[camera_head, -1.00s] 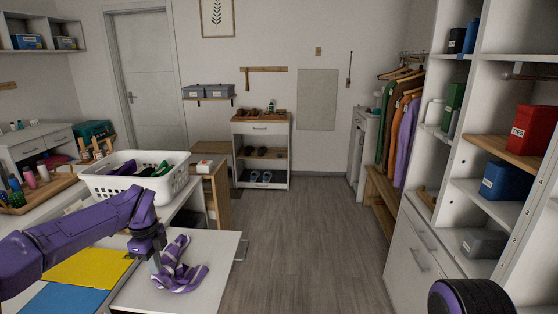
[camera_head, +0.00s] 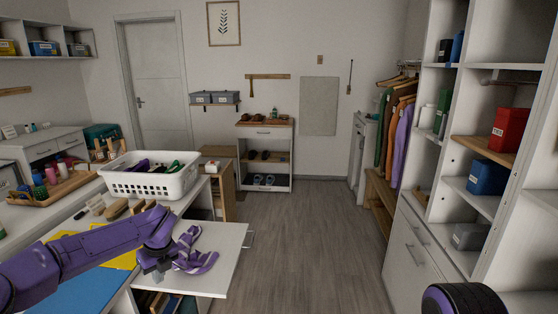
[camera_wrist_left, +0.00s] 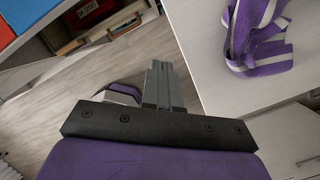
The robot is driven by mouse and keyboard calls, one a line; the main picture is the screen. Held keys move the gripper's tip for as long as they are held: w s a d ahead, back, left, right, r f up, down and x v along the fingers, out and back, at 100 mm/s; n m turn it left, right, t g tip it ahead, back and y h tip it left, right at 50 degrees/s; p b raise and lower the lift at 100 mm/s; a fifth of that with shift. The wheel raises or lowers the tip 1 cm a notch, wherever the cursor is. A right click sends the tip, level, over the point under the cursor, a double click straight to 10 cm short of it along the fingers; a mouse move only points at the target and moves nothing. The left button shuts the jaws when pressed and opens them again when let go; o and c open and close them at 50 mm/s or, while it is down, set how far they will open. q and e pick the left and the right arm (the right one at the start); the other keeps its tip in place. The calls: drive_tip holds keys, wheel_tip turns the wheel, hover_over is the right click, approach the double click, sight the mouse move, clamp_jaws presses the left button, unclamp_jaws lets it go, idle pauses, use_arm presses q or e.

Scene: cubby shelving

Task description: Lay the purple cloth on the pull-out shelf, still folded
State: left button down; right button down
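The purple cloth (camera_head: 196,258), with pale stripes, lies in a loose, looped bundle on the white pull-out shelf (camera_head: 228,240). I cannot tell how neatly it is folded. It also shows at the top right of the left wrist view (camera_wrist_left: 262,45), on the pale shelf board (camera_wrist_left: 215,85). My left gripper (camera_head: 155,274) is just left of the cloth, over the shelf's left side. In the left wrist view its two grey fingers (camera_wrist_left: 158,70) are together with nothing seen between them, apart from the cloth. My right gripper is out of view.
A white basket (camera_head: 150,182) with cloths stands on the counter behind my left arm. Yellow (camera_head: 125,260) and blue (camera_head: 95,292) mats lie left of the shelf. Books (camera_head: 165,302) sit below it. The floor (camera_head: 300,240) to the right is clear; tall shelving stands beyond.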

use_arm(q)
drive_tip(key=s+d+f+m+t+y, duration=0.1)
drive_tip(key=s+d+f+m+t, duration=0.25)
drive_tip(key=s+f+m, duration=0.75)
drive_tip(key=s+d+f+m+t+y, duration=0.15)
drive_tip(key=s+d+f+m, duration=0.5)
drive_tip(key=m, duration=0.85)
drive_tip(key=s+a+f+m+g, duration=0.1)
drive_tip(key=s+m, duration=0.3)
drive_tip(key=s, duration=0.4)
drive_tip(key=s+a+f+m+g+h, duration=0.1)
drive_tip(key=s+a+f+m, duration=0.2)
drive_tip(key=s, duration=0.6)
drive_tip(key=s+a+f+m+g+h, duration=0.1)
drive_tip(key=s+a+f+m, duration=0.1)
drive_tip(key=s+m, duration=0.4)
drive_tip(key=s, duration=0.2)
drive_tip(key=shift+s+a, duration=0.25)
drive_tip(key=shift+s, duration=0.1)
drive_tip(key=shift+f, duration=0.1)
